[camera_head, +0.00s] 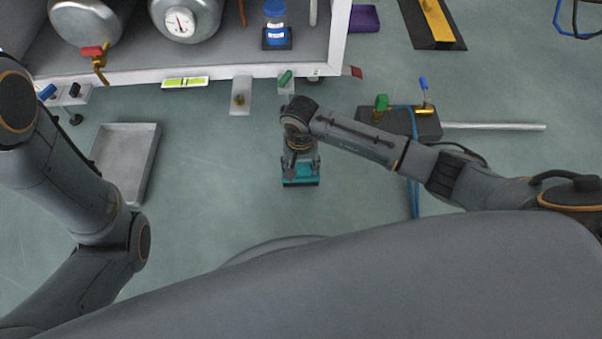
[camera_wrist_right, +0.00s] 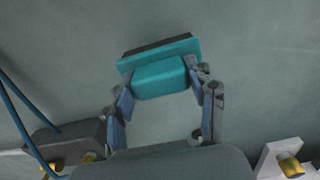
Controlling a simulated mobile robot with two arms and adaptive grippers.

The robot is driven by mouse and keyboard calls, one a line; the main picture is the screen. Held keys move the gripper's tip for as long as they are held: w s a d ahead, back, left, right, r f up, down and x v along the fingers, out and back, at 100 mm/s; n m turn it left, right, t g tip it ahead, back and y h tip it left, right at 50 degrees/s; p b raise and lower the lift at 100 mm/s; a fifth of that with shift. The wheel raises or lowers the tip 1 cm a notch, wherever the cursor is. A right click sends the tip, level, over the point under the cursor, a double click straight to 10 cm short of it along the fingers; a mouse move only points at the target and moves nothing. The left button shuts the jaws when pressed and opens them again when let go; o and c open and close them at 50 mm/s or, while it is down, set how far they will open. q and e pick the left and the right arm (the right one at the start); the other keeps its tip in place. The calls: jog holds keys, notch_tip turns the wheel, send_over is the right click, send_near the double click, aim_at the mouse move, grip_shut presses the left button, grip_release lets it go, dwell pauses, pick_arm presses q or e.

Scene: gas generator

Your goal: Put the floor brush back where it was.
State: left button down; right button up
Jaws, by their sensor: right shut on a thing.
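The floor brush (camera_head: 300,175) is a teal block with a dark bristle strip along one side. It also shows in the right wrist view (camera_wrist_right: 160,76), at the tips of my right gripper (camera_wrist_right: 161,88). In the head view my right gripper (camera_head: 300,163) is shut on the brush, over the open floor in front of the rack. I cannot tell whether the bristles touch the floor. Of my left side only arm links show, at the left of the head view; the left gripper is out of view.
The white-framed rack (camera_head: 215,72) with metal tanks stands at the back. A grey tray (camera_head: 126,160) lies at left. A dark block with valves (camera_head: 372,121), a blue hose (camera_head: 413,190) and a metal rod (camera_head: 495,126) lie at right. Floor around the brush is clear.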

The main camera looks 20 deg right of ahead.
aim_at(301, 172)
jog(key=f+b, duration=0.1)
jog(key=f, duration=0.1)
jog(key=f+b, duration=0.1)
jog(key=shift+w+d+f, duration=0.1)
jog(key=shift+w+f, duration=0.1)
jog(key=shift+f, duration=0.2)
jog(key=shift+r, duration=0.1)
jog(key=o, duration=1.1)
jog(key=shift+f, duration=0.2)
jog(key=shift+r, duration=0.1)
